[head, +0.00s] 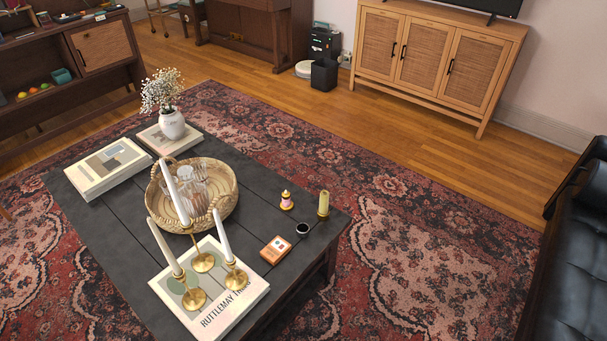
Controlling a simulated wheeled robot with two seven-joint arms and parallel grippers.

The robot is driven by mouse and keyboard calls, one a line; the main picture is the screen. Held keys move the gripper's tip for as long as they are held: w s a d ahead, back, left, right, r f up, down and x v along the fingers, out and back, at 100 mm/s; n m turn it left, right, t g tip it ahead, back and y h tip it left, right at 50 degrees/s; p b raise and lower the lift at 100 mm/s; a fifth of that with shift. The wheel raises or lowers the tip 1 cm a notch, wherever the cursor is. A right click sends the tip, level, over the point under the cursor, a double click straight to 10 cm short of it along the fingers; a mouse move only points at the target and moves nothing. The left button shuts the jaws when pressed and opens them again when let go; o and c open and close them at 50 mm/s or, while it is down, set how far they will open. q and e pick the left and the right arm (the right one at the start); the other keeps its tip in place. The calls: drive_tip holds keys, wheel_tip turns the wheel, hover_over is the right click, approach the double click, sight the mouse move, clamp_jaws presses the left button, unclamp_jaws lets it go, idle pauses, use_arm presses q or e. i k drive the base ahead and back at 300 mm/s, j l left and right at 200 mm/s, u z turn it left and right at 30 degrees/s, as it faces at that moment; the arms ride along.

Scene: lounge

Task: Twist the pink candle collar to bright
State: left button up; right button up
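A small candle-like object with a pink collar (286,201) stands upright on the dark coffee table (117,230), right of the woven tray. Its top is pale with a dark or gold band, and its base looks yellowish. It is too small to tell how the collar is set. Neither of my grippers shows in the head view.
Close by stand a pale green candle in a brass holder (323,205), a small dark cup (302,229) and an orange card box (275,250). Tall white candles (223,237) stand on a book (237,309). A woven tray (228,207) holds glasses. Rug (420,230) lies around the table.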

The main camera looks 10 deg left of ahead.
sight(286, 195)
drive_tip(key=i+l, duration=1)
drive_tip(key=i, duration=0.25)
drive_tip(key=j+u, duration=0.05)
